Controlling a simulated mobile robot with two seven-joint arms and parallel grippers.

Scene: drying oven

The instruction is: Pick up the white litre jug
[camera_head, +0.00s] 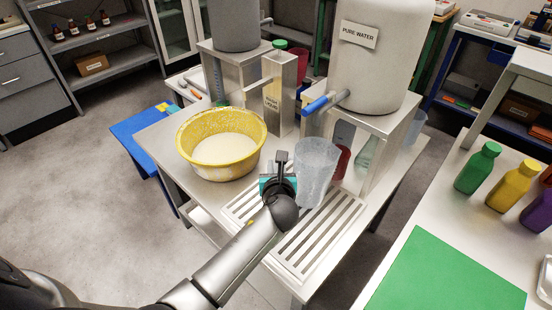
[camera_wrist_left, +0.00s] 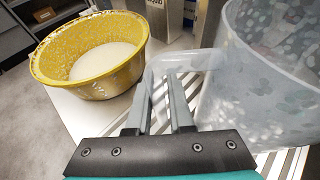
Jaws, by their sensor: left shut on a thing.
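The white litre jug (camera_head: 317,172), whitish and translucent, is upright over the slatted metal drainer of the steel bench. It fills the right side of the left wrist view (camera_wrist_left: 265,85), with its handle (camera_wrist_left: 190,62) reaching left towards my fingers. My left gripper (camera_head: 281,160) is at the jug's left side. Its two fingers (camera_wrist_left: 165,100) are shut on the handle. I cannot tell whether the jug's base touches the slats. My right gripper is not in view.
A yellow basin (camera_head: 222,142) of whitish liquid stands left of the jug. A large water tank (camera_head: 375,60) with a blue-handled tap (camera_head: 318,104) rises behind the jug. A reddish vessel (camera_head: 341,161) stands behind it. Coloured bottles (camera_head: 477,168) and a green mat (camera_head: 445,270) are on the right table.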

